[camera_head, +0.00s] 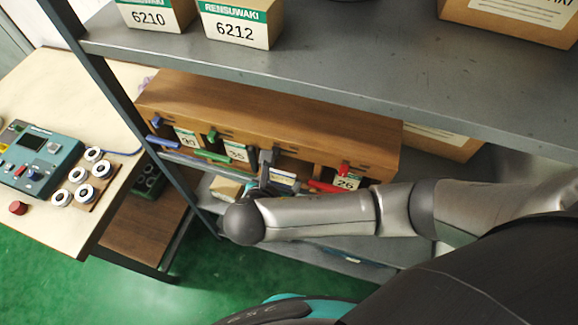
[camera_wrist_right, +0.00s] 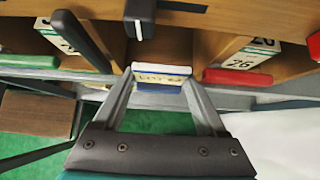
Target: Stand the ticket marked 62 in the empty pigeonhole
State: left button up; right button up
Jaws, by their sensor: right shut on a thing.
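The wooden pigeonhole box (camera_head: 270,112) stands on the lower shelf, with several compartments along its front. My right gripper (camera_wrist_right: 160,84) is shut on a small white and blue ticket (camera_wrist_right: 162,76), held in front of a compartment (camera_wrist_right: 170,45) that looks empty. The print on the ticket is too blurred to read. In the head view the right gripper (camera_head: 266,178) is small and partly hidden by my arm. My left gripper is not in view.
Cards marked 35 (camera_head: 236,151) and 26 (camera_head: 346,182) stand in compartments either side. Green (camera_head: 212,155) and red (camera_wrist_right: 238,77) bars stick out along the front. A grey shelf (camera_head: 330,75) with cartons (camera_head: 238,24) overhangs the box. A workbench (camera_head: 75,75) stands left.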

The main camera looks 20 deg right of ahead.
aim_at(282, 177)
jog(key=w+d, duration=0.2)
jog(key=w, duration=0.1)
jog(key=w+d, duration=0.1)
jog(key=shift+w, duration=0.2)
jog(key=shift+f+b, duration=0.3)
jog(key=shift+f, duration=1.5)
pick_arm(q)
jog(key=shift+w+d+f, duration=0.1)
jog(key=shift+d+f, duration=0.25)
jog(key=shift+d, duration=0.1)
pick_arm(e)
jog(key=o, duration=1.3)
pick_arm(q)
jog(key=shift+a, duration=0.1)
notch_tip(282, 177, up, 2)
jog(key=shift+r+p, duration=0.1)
jog(key=shift+p, duration=0.95)
pick_arm(e)
jog(key=v, duration=1.2)
jog(key=shift+a, duration=0.1)
